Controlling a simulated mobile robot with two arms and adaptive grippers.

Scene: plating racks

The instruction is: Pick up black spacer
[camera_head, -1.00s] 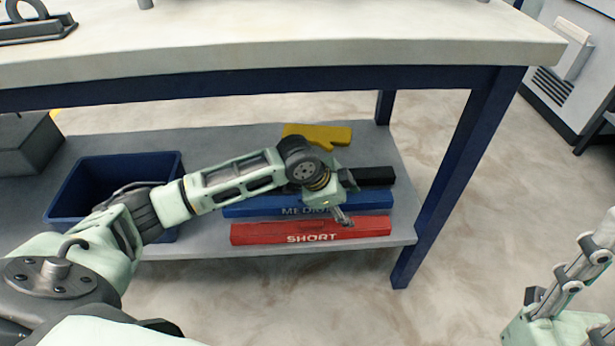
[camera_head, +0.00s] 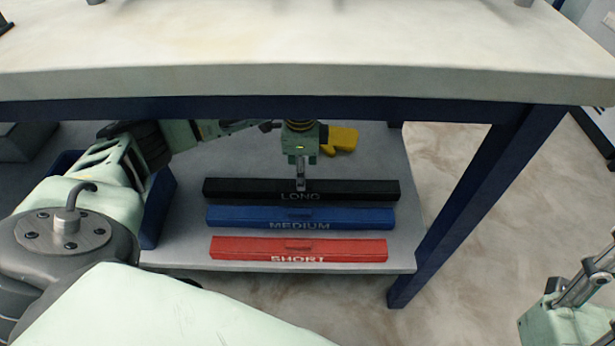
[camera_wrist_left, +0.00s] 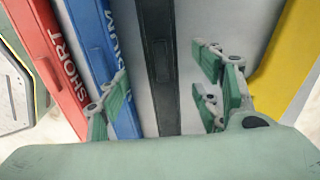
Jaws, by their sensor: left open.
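The black spacer (camera_head: 245,189), marked LONG, lies flat on the lower shelf behind the blue and red spacers. My left gripper (camera_head: 301,183) points down at the middle of the black spacer in the head view. In the left wrist view the gripper (camera_wrist_left: 165,100) is open, with the black spacer (camera_wrist_left: 158,60) running between its fingers; I see no grip on it. One finger overlaps the blue spacer in that view. My right gripper (camera_head: 585,285) is partly in view at the lower right, away from the shelf, and its fingertips are cut off.
The blue MEDIUM spacer (camera_head: 240,215) and red SHORT spacer (camera_head: 240,247) lie in front, parallel. A yellow glove-like item (camera_head: 343,139) lies behind. A blue bin (camera_head: 158,205) stands left. The tabletop (camera_head: 300,50) overhangs the shelf (camera_head: 190,240), and a table leg (camera_head: 470,205) stands right.

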